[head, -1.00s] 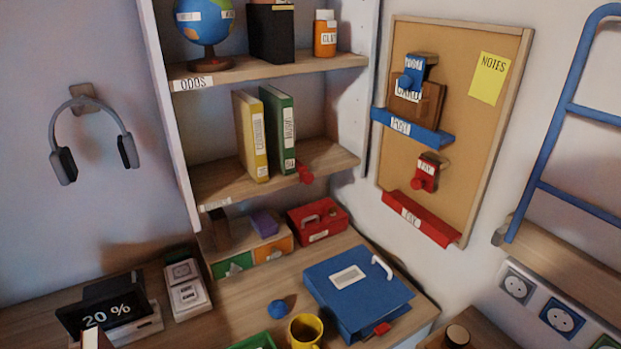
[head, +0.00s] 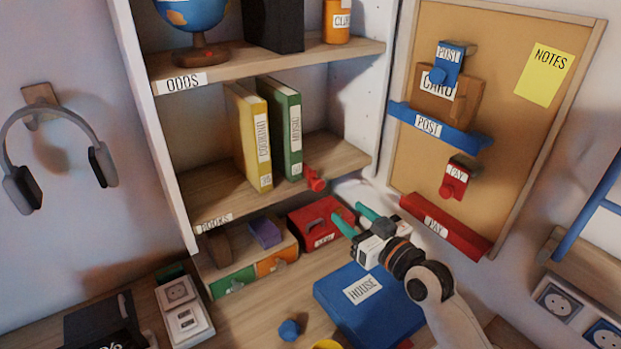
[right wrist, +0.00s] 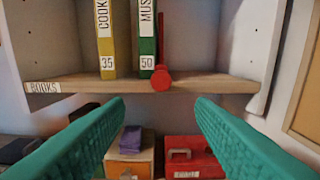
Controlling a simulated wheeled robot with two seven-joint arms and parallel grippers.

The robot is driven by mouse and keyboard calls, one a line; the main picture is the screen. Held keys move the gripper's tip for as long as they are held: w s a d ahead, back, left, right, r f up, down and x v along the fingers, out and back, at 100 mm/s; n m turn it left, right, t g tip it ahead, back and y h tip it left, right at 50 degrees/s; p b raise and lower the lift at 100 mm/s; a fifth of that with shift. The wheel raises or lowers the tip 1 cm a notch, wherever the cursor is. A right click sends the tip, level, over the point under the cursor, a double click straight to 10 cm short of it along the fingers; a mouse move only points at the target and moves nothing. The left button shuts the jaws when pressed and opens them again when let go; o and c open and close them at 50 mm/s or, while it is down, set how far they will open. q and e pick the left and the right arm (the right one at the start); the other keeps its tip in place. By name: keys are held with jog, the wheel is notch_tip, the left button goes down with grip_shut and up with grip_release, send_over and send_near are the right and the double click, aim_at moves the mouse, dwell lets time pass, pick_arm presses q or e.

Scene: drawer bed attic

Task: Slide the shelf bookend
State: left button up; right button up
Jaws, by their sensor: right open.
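The red bookend (head: 314,180) stands on the middle shelf (head: 215,192), at the right side of the green book (head: 284,130). A yellow book (head: 248,138) stands left of the green one. In the right wrist view the bookend's round red knob (right wrist: 161,81) sits at the shelf's front edge, with a thin upright red plate behind it. My right gripper (head: 350,218) is open and empty, in front of and below the shelf, apart from the bookend. Its two teal fingers (right wrist: 160,125) spread to either side below the knob. My left gripper is not in view.
Below the shelf are a red box (head: 315,222) with a handle and a drawer unit (head: 240,268). A blue HOUSE binder (head: 345,305) lies under my right arm. A corkboard (head: 480,90) with blue and red ledges is at the right. The shelf right of the bookend is clear.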

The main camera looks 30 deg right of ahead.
aim_at(321, 185)
jog(key=w, duration=0.2)
jog(key=w+p, duration=0.1)
jog(key=w, duration=0.1)
jog(key=w+r, duration=0.1)
jog(key=w, duration=0.1)
jog(key=shift+w+a, duration=0.1)
jog(key=shift+a, duration=0.25)
jog(key=w, duration=0.2)
jog(key=w+p, duration=0.1)
jog(key=w, duration=0.1)
jog(key=shift+a+f, duration=0.15)
jog(key=shift+a, duration=0.15)
jog(key=shift+w, duration=0.45)
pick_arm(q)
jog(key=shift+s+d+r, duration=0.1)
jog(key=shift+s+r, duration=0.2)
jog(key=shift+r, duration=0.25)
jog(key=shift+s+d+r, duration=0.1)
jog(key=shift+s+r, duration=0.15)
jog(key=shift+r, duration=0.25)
pick_arm(e)
grip_shut()
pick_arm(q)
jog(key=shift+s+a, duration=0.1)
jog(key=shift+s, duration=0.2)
